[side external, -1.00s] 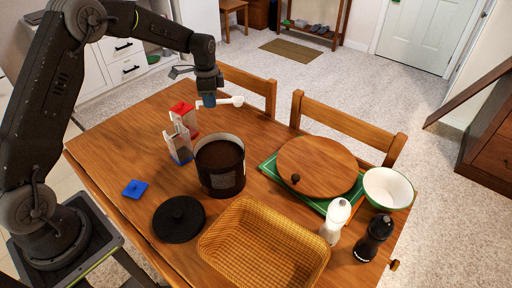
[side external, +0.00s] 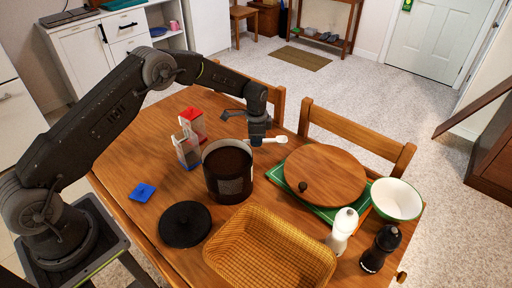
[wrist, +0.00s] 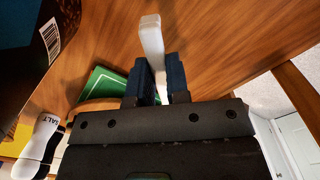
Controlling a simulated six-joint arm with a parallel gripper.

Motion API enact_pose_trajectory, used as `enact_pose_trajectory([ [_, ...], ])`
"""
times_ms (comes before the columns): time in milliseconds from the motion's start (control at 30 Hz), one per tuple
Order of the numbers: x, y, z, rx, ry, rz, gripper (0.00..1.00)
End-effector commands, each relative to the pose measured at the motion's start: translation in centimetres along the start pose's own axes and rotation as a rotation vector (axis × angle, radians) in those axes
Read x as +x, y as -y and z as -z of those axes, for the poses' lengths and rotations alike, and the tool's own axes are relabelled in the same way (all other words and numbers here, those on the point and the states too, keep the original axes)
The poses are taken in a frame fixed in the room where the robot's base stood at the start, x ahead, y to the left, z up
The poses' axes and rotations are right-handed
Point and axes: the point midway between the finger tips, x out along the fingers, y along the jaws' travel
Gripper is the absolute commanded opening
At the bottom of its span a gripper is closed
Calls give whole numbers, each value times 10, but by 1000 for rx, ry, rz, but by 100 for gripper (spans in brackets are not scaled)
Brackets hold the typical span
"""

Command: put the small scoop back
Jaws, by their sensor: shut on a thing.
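The small white scoop (side external: 281,140) is held in my gripper (side external: 258,140), its wider end sticking out to the right. In the wrist view my gripper (wrist: 158,85) has its two blue fingers closed around a white length of the scoop (wrist: 151,38). The open canister (side external: 240,190) of dark brown contents stands in front and to the left of my gripper. Its dark side with a barcode (wrist: 50,38) fills the upper left of the wrist view. I cannot tell the scoop's exact height above the table.
A black round lid (side external: 186,224) and a blue lid (side external: 142,192) lie left. Clear containers (side external: 187,150), one red-topped (side external: 192,122), stand behind the canister. A wicker basket (side external: 268,250) is in front. A round wooden board (side external: 325,172), bowl (side external: 397,199) and white (side external: 341,230) and black (side external: 380,249) shakers are right.

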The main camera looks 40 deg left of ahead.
Motion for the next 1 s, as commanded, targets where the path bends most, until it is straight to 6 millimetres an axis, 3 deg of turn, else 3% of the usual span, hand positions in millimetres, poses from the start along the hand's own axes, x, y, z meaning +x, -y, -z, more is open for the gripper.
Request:
enact_pose_trajectory([
  [300, 38, 0, 0, 1, -1, 0, 0],
  [667, 42, 0, 0, 1, -2, 1, 0],
  [700, 42, 0, 0, 1, -2, 1, 17],
  [1000, 42, 0, 0, 1, -2, 1, 41],
])
